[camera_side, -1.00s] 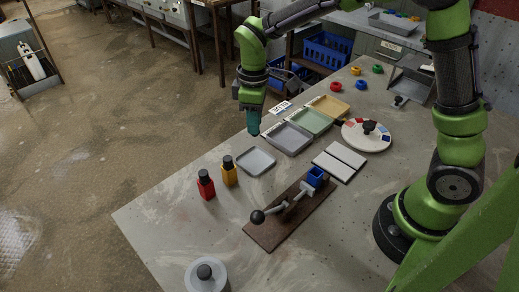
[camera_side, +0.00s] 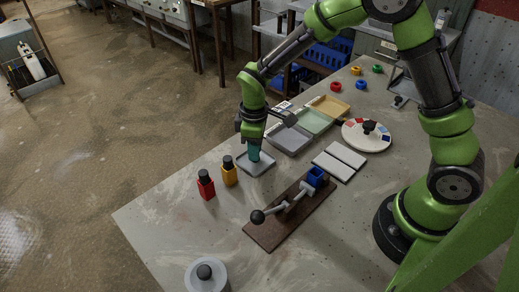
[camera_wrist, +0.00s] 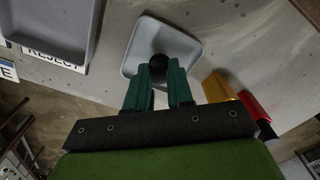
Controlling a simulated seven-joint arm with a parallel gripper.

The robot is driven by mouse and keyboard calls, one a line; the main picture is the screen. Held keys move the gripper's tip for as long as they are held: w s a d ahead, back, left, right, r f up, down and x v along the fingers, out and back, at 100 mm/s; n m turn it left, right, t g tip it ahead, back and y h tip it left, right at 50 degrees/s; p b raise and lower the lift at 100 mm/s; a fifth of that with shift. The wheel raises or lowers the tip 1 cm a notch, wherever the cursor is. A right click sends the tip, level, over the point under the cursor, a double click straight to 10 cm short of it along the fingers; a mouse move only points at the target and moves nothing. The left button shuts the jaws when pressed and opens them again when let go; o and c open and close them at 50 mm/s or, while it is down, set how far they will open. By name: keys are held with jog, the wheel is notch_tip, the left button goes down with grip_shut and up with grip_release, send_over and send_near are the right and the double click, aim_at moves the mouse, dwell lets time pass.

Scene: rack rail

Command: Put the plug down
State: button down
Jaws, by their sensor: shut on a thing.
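My gripper (camera_side: 254,153) points down over the small square grey tray (camera_side: 266,168). In the wrist view my gripper's green fingers (camera_wrist: 160,72) are closed on the plug (camera_wrist: 158,66), of which only a round black top shows. The tray (camera_wrist: 187,49) lies behind and around the plug there. In the side view the fingers hide the plug, and I cannot tell whether it touches the tray floor.
A yellow bottle (camera_side: 229,172) and a red bottle (camera_side: 206,185) stand close to the left of the tray. A grey bin (camera_side: 289,139) lies behind it, beside a green bin (camera_side: 315,121). A brown board with a lever clamp (camera_side: 275,229) lies in front.

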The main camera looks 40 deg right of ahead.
jog(key=c, duration=1)
grip_release()
jog(key=shift+f, duration=0.1)
notch_tip(320, 180, up, 11)
jog(key=s+d+r+m+t+y, duration=0.1)
jog(key=s+d+r+m+t, duration=0.1)
jog(key=s+r+m, duration=0.3)
jog(key=s+d+r+m+t+y, duration=0.1)
jog(key=s+d+r+m+t, duration=0.2)
jog(key=s, duration=0.9)
jog(key=shift+d+r+m+t, duration=0.15)
jog(key=shift+r+m+t, duration=0.95)
jog(key=shift+r+m, duration=0.5)
